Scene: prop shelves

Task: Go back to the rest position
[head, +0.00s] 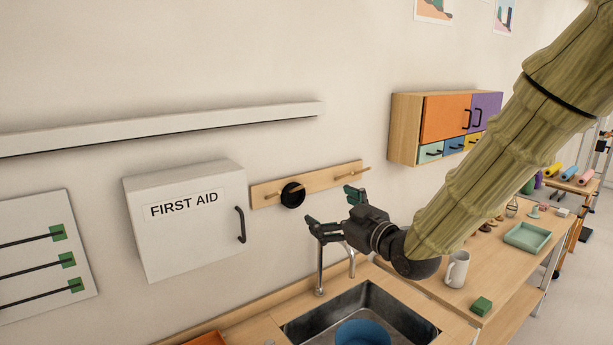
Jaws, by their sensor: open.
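My gripper (338,212) is open and empty, with its dark fingers spread and pointing left toward the wall. It is in the middle of the head view, at the end of my arm, which comes in from the upper right. In the picture it lies below the wooden peg rail (310,185) and in front of the tap (321,265) over the sink (405,312). How far it is from the wall and the tap I cannot tell. The arm hides part of the counter and wall behind it.
A white first aid cabinet (170,240) with a black handle hangs left of my gripper. A blue basin (363,333) is in the sink. A white mug (457,268), a green sponge (482,306) and a green tray (527,237) stand right. A coloured wall cabinet (406,130) hangs behind.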

